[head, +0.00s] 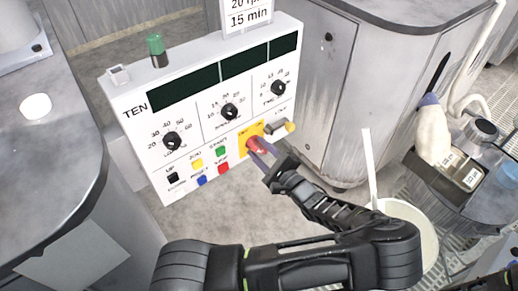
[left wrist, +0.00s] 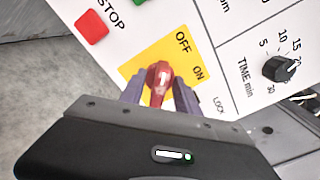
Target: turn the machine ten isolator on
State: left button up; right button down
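The machine ten panel (head: 140,98) is a white box marked TEN. Its isolator is a red knob (head: 256,146) on a yellow plate (head: 243,138), low on the panel's right. In the left wrist view the knob (left wrist: 158,76) stands on the yellow plate (left wrist: 135,66), marked OFF and ON. My left gripper (head: 262,157) is at the knob. Its fingers (left wrist: 158,95) stand apart, one on each side of the knob; firm contact cannot be made out. The knob's lower part is partly hidden by the gripper. My right gripper is not in view.
Red (head: 222,167), green (head: 220,151), yellow and blue buttons sit left of the isolator. Three black dials run above. A brass-coloured lock part (head: 290,127) is close on the right. A white bucket (head: 428,240) stands at the right.

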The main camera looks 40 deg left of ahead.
pick_arm(q)
jog(key=shift+a, duration=0.2)
grip_shut()
dwell(0.3)
